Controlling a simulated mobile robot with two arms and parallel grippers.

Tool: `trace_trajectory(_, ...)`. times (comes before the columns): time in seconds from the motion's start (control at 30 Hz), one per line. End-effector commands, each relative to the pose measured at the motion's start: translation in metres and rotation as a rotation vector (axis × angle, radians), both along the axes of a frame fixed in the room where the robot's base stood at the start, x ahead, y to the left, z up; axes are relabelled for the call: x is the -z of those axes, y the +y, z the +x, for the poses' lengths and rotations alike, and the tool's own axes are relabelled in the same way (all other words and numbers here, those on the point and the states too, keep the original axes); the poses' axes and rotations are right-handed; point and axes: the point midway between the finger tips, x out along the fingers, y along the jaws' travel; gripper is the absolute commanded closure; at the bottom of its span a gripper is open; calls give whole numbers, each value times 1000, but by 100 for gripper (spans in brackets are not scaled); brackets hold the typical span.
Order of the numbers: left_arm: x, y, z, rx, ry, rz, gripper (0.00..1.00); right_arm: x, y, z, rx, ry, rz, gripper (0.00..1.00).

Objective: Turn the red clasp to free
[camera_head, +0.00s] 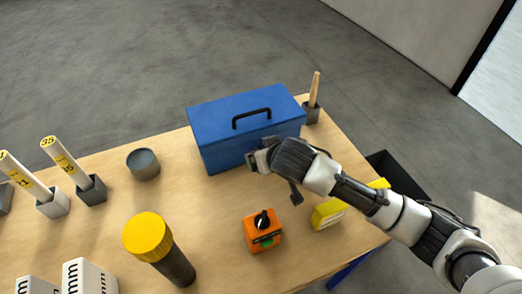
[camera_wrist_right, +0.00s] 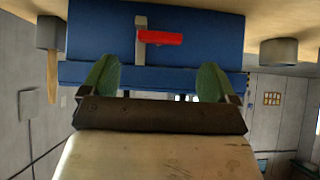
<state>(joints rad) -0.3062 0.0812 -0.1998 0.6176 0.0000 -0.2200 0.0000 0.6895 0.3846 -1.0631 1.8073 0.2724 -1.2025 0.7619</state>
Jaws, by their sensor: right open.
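The red clasp (camera_wrist_right: 160,37) lies crosswise over a grey metal strip (camera_wrist_right: 141,45) on the front of the blue toolbox (camera_wrist_right: 95,35). In the head view the closed blue toolbox (camera_head: 225,118), with a black handle, stands at the back of the table; its clasp is hidden there. My right gripper (camera_head: 275,177) is at the toolbox's front side. In the right wrist view my right gripper (camera_wrist_right: 157,80) is open and empty, its green-tipped fingers spread on either side of the clasp's line, apart from it. My left gripper does not show.
An orange box with a black knob (camera_head: 262,238) and a yellow box (camera_head: 328,215) stand under my right arm. A yellow-capped cylinder (camera_head: 148,235), grey tin (camera_head: 143,165) and tube holders (camera_head: 92,190) stand left. A brush holder (camera_head: 311,113) stands right of the toolbox.

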Motion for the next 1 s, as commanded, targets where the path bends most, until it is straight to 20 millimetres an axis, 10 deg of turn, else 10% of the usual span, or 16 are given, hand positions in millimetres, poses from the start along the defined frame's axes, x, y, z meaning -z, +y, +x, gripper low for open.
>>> trace_trajectory(0.7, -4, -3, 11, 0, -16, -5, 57, 39, 15, 37, -1, -1, 0, 11)
trace_trajectory(1.0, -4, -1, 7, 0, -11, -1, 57, 39, 15, 37, -1, -1, 0, 54)
